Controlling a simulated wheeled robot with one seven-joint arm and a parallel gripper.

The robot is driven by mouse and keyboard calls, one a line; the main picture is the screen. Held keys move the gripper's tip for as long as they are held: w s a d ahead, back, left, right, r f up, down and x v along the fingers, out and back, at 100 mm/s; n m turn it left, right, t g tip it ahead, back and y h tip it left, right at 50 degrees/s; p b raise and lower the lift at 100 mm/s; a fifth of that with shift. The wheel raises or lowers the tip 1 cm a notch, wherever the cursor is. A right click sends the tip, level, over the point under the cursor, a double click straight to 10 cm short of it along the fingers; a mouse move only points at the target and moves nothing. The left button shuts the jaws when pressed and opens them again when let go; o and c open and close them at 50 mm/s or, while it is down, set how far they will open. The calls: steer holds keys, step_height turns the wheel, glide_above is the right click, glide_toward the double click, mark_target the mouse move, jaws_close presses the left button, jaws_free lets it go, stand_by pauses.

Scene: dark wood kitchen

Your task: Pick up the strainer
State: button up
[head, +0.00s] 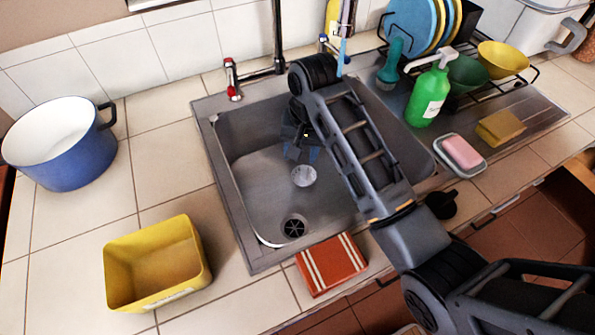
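A small round pale metal piece, which looks like the strainer (303,176), is in the sink basin, behind the dark drain hole (294,228). My gripper (300,154) reaches down into the basin just behind the strainer in the picture.
A faucet (279,40) stands behind the sink. A blue pot (62,150) and yellow container (155,265) are left. An orange striped cloth (331,264) lies at the front. A green soap bottle (429,92), pink sponge (462,153) and dish rack (520,80) are right.

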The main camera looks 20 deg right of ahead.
mark_target(304, 167)
steer(key=shift+s+d+r+m+g+h, duration=0.2)
steer(key=shift+d+m+g+h, duration=0.1)
steer(key=shift+d+g, duration=0.25)
steer(key=shift+f, duration=0.35)
steer(key=shift+w+f+p, duration=0.15)
steer(key=shift+f, duration=1.6)
steer(key=shift+w+f+p, duration=0.15)
steer(key=shift+f, duration=1.55)
jaws_close()
